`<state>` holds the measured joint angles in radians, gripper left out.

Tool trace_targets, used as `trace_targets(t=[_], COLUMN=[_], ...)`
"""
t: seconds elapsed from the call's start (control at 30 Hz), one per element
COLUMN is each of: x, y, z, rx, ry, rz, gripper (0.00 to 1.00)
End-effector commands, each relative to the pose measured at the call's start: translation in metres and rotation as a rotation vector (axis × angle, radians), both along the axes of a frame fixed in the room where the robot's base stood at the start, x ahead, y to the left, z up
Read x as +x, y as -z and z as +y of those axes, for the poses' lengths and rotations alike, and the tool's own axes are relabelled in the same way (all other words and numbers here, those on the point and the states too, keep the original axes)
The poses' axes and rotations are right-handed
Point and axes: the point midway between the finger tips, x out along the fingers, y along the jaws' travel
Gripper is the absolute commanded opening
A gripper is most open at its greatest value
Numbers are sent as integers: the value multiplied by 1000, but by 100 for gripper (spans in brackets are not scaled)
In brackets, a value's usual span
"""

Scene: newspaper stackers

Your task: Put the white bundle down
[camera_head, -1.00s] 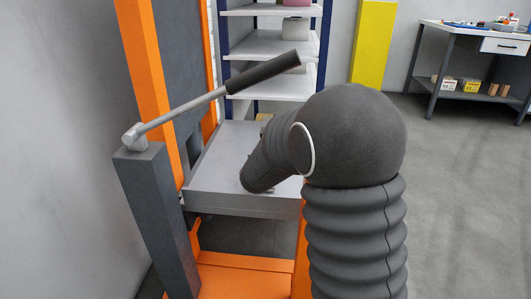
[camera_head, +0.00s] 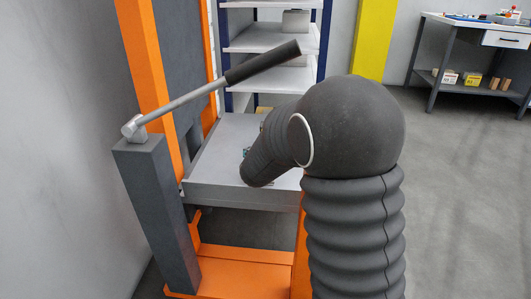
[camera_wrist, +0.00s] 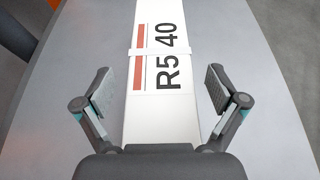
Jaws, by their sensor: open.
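The white bundle (camera_wrist: 140,110) lies on a flat grey surface in the wrist view. It is a long white block with a band across it, red bars and the black print "R5 40". My gripper (camera_wrist: 160,88) is open, with one finger on each side of the bundle and a visible gap on both sides. The bundle's near end is hidden under my gripper's body. In the head view my arm covers the bundle, above the grey platform (camera_head: 215,178) of an orange stacker.
The stacker's lever (camera_head: 215,90) with a black grip rises at the left, on a dark post (camera_head: 165,215). A shelf rack (camera_head: 265,40) stands behind the platform. A yellow post (camera_head: 372,40) and a workbench (camera_head: 475,35) are at the right. The floor at right is clear.

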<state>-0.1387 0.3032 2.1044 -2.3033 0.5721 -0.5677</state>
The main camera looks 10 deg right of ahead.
Motion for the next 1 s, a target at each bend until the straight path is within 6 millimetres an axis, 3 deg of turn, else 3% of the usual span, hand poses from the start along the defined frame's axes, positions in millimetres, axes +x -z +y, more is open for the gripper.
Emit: trace_targets(t=[0.17,0.6,0.8,1.0], x=[-13,-84,-101,-106], y=[-8,-39,-46,-47], z=[5,28,33,34], rx=[-1,0,-1,0], ry=[-1,-2,-1,1], rz=[-1,-1,0,0], gripper=[96,96,96,96])
